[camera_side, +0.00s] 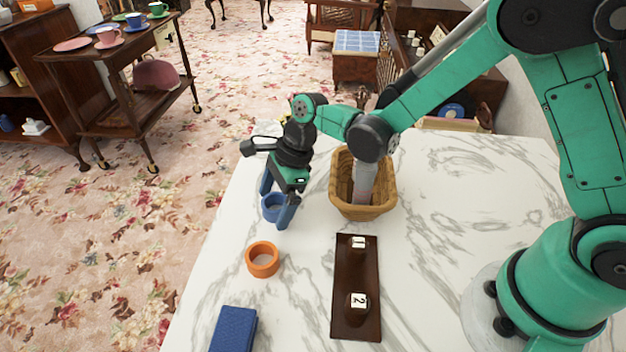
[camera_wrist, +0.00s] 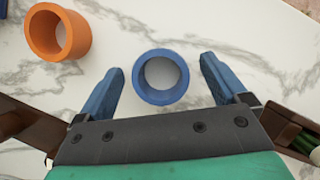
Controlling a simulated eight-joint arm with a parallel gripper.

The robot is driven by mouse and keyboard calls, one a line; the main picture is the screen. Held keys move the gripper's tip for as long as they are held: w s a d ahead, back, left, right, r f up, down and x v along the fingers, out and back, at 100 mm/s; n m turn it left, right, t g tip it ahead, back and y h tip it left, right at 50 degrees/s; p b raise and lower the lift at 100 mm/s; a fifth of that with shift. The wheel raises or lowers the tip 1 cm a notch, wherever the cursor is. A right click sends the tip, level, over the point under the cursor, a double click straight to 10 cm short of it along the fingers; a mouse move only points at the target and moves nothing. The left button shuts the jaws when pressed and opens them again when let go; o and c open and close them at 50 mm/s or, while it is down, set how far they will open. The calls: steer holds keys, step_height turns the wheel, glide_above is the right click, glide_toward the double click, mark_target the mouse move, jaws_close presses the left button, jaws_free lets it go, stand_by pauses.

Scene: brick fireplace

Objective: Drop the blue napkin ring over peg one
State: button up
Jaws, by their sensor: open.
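The blue napkin ring (camera_side: 272,206) stands on the marble table, left of the basket; it also shows in the wrist view (camera_wrist: 160,77). My gripper (camera_side: 276,207) is over it with its two blue fingers open, one on each side. In the wrist view my gripper (camera_wrist: 160,80) shows a gap between each finger and the ring. The dark wooden peg board (camera_side: 345,322) lies to the right and nearer the side camera. Peg one (camera_side: 358,243), labelled 1, is at its far end, and peg two (camera_side: 357,302), labelled 2, is nearer.
An orange napkin ring (camera_side: 262,260) stands close to the blue one, also in the wrist view (camera_wrist: 58,32). A blue box-like block (camera_side: 233,329) lies at the table's front left. A wicker basket (camera_side: 363,206) stands behind the board. The table right of the board is clear.

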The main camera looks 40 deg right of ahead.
steer(key=c, duration=1.4)
steer(key=shift+o, duration=0.2)
step_height(320, 180, up, 19)
steer(key=s+d+f+n+g+h, duration=0.1)
steer(key=s+d+f+n+g, duration=0.1)
steer(key=s+f+n, duration=0.2)
steer(key=s+d+f+n+g+h, duration=0.2)
steer(key=s+f+n+g, duration=0.1)
steer(key=s+n, duration=0.7)
steer(key=f+n, duration=0.1)
steer(key=n, duration=0.2)
steer(key=shift+s+d+f+n, duration=0.15)
steer(key=shift+s+d+n, duration=0.05)
steer(key=shift+s+n, duration=0.1)
